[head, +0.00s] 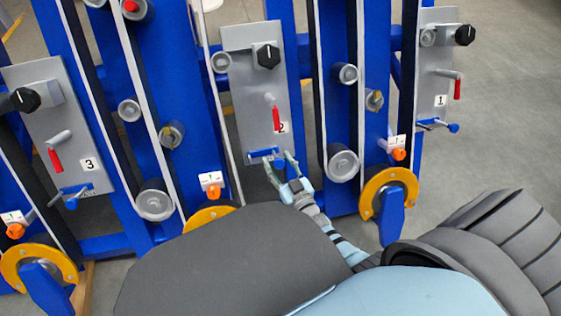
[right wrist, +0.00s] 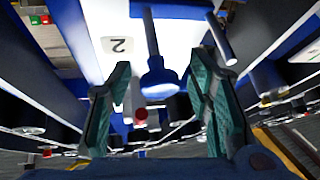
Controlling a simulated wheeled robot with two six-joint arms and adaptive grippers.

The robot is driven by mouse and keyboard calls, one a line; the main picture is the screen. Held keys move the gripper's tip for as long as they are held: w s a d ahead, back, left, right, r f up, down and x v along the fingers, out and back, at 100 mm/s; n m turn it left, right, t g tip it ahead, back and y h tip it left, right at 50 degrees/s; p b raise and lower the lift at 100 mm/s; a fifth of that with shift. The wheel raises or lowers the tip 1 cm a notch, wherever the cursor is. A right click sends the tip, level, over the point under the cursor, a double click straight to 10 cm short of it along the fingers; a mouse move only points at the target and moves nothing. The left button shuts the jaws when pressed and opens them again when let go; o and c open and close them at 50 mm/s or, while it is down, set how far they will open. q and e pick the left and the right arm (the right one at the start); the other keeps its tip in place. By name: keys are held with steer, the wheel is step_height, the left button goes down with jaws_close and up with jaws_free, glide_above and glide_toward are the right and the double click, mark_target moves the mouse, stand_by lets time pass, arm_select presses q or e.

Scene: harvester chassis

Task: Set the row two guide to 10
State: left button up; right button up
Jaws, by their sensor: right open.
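The row two panel (head: 245,75) is a grey plate with a "2" label, also seen upside down in the right wrist view (right wrist: 117,45). Low on it is the row two guide, a small blue bar (head: 262,153) with a blue knob (head: 279,163); its scale is too small to read. My right gripper (head: 281,162) is open at this knob. In the right wrist view the blue knob (right wrist: 158,82) on its shaft lies between the two spread fingers (right wrist: 161,68), with gaps on both sides. My left gripper is not in view.
On panel two, a black dial (head: 268,55) sits at the top and a red-tipped lever (head: 275,113) just above the guide. Panel three (head: 65,125) stands left, panel one (head: 432,75) right. Orange knobs (head: 213,192) and yellow wheels (head: 389,178) flank below. Grey floor (head: 510,110) is clear at right.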

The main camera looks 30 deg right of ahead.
steer(key=s, duration=1.2)
steer(key=shift+a, duration=0.2)
